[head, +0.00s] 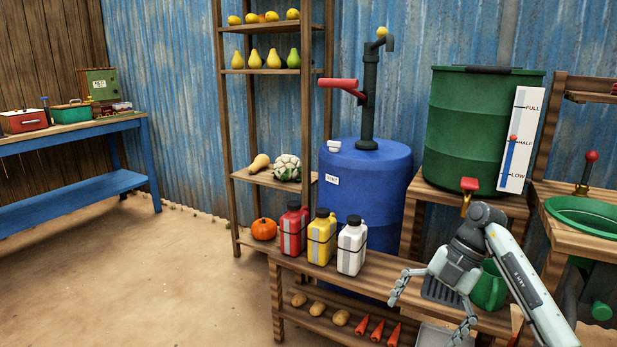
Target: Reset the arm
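My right arm (522,280) comes in from the lower right. Its gripper (427,318) hangs over the right part of the wooden bench, fingers spread wide with nothing between them. A green jug (489,288) stands just right of the gripper, partly hidden by my arm; I cannot tell whether they touch. A red-handled tap (469,186) on the green barrel (470,125) is above the gripper. My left arm and gripper are not in view.
Red (293,232), yellow (321,240) and white (352,248) bottles stand on the bench (385,272) left of the gripper. Behind them is a blue drum (385,190) with a hand pump (370,95). A green basin (590,222) is at the right. The floor at left is clear.

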